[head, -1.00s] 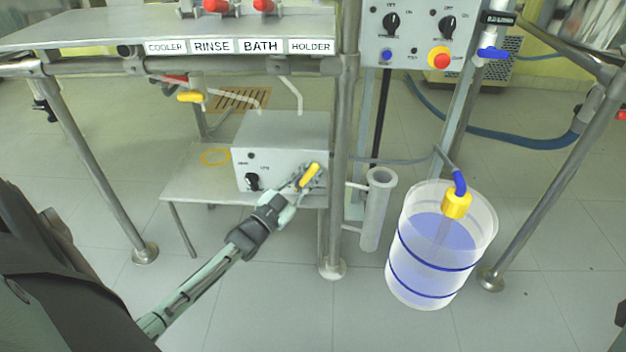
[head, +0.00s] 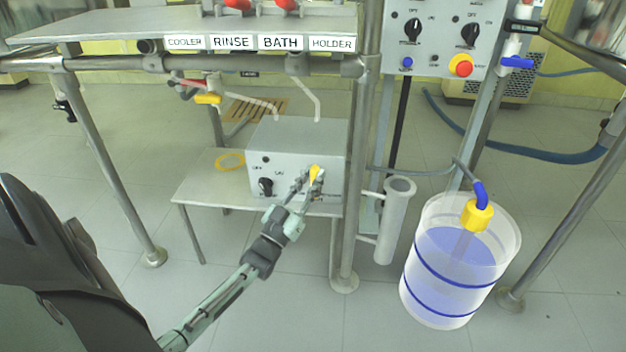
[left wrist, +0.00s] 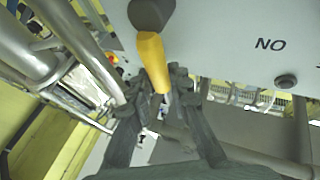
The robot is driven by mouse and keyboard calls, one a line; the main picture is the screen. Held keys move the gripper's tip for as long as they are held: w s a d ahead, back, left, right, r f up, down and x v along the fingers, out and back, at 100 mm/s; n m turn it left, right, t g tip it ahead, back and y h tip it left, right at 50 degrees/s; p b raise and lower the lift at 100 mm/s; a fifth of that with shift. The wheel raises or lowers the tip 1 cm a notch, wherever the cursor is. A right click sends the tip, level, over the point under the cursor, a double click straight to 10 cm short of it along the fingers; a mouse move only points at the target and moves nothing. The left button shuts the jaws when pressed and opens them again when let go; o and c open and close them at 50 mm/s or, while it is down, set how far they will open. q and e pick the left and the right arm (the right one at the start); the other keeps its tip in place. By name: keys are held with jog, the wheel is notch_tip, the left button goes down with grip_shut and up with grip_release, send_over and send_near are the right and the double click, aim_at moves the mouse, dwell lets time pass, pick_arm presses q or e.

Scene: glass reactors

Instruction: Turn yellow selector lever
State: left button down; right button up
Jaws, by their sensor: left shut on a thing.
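The yellow selector lever (head: 314,172) is on the front of the grey box (head: 290,150) under the bench, towards its right side. It stands nearly upright in the head view. My left gripper (head: 308,186) reaches it from below, with a finger on either side of its lower part. In the left wrist view the lever (left wrist: 152,58) points down between the fingertips (left wrist: 155,84), and the jaws are shut on it. My right gripper is not in view.
A black knob (head: 265,186) sits left of the lever on the same box. A steel post (head: 353,200), a grey cylinder (head: 396,220) and a blue-banded drum (head: 450,270) stand to the right. The floor in front is clear.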

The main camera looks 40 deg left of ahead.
pick_arm(q)
jog(key=c, duration=1.4)
grip_release()
jog(key=a+v, duration=0.1)
jog(key=v, duration=1.1)
jog(key=shift+d, duration=0.45)
